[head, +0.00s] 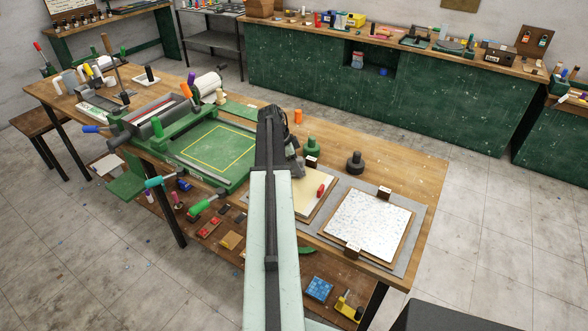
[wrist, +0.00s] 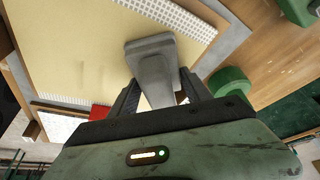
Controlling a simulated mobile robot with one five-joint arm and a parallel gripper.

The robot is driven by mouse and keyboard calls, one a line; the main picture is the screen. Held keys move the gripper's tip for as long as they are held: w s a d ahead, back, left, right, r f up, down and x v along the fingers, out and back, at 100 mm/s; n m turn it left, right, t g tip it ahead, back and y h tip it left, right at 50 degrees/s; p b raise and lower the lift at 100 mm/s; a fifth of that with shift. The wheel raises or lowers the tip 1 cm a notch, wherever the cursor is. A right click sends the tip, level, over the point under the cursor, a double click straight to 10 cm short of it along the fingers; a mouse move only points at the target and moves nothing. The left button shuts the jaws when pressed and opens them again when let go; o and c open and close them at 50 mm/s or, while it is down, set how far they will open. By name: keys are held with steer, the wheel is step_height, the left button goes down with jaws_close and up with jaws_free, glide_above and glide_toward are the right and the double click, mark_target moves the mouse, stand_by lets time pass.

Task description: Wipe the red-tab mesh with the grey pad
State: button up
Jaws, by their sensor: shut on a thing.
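My gripper (wrist: 158,92) is shut on the grey pad (wrist: 152,62) in the wrist view. The pad's wide end lies over a cream sheet, and I cannot tell whether it touches. The cream sheet (wrist: 75,45), which also shows in the head view (head: 311,203), sits on a grey board with white dotted mesh (wrist: 178,14) showing along its edges. A red piece (wrist: 99,112), probably the red tab, is by the sheet's near edge; it also shows in the head view (head: 320,190). My arm hides the sheet's left part and most of the pad in the head view.
Green (head: 312,147) and black (head: 355,161) knobbed weights stand behind. A green screen frame (head: 178,153) is left of my arm. The bench's back right is clear.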

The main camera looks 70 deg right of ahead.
mark_target(300, 158)
step_height(300, 158, up, 6)
steer(key=p, duration=0.6)
steer(key=shift+a, duration=0.1)
step_height(300, 158, up, 3)
steer(key=p, duration=0.3)
steer(key=shift+s+r, duration=0.1)
steer(key=shift+r, duration=0.05)
